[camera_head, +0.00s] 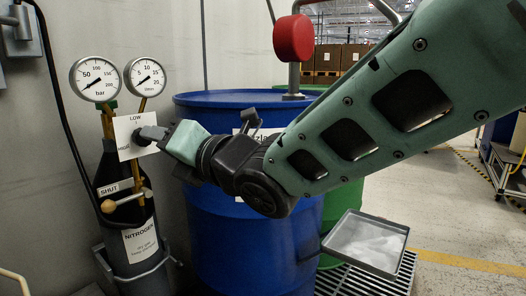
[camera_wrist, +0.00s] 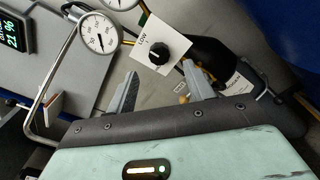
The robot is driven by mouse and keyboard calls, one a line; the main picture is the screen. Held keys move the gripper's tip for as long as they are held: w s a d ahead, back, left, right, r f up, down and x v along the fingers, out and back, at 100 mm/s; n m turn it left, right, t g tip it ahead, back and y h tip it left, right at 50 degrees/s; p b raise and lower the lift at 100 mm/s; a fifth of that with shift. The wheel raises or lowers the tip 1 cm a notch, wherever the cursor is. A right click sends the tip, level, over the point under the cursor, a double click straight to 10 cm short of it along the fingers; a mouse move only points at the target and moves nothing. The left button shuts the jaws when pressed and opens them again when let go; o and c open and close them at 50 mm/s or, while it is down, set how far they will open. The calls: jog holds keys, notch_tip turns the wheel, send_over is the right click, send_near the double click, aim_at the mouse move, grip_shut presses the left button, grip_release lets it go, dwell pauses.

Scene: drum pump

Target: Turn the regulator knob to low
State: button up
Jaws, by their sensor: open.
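The regulator knob is a round black knob (camera_wrist: 155,52) on a white plate (camera_wrist: 163,40) in the wrist view, with the word LOW printed beside it. A pale mark shows on its face, but its exact setting is too small to tell. In the head view the plate (camera_head: 124,128) shows LOW at its top and HIGH at its lower left, and my gripper mostly hides the knob. My gripper (camera_head: 150,134) is level with the plate, just to its right. In the wrist view my gripper (camera_wrist: 160,88) is open, with nothing between its fingers, and the knob is beyond the fingertips.
Two round gauges, one in bar (camera_head: 95,79) and one beside it (camera_head: 145,77), sit above the plate. The dark nitrogen cylinder (camera_head: 117,215) with a SHUT tag stands below. A blue drum (camera_head: 235,240) stands close behind my wrist. A tray (camera_head: 335,240) is at right.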

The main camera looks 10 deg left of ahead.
jog(key=p+v, duration=0.1)
jog(key=v, duration=0.9)
jog(key=shift+s+d, duration=0.2)
jog(key=shift+d, duration=0.15)
jog(key=w+d+f+m+h, duration=0.1)
jog(key=d+f+m+h, duration=0.95)
jog(key=m, duration=0.55)
jog(key=s+d+f+m+g+h, duration=0.3)
jog(key=s+d+f+m+g, duration=0.15)
jog(key=s+d+m, duration=0.35)
jog(key=s+d+f+m+g+h, duration=0.25)
jog(key=s+d+f+m, duration=0.3)
jog(key=d+m, duration=0.3)
notch_tip(320, 180, up, 34)
jog(key=p, duration=3.4)
jog(key=shift+s+d+g, duration=0.3)
jog(key=shift+s+d, duration=0.05)
jog(key=shift+s, duration=0.05)
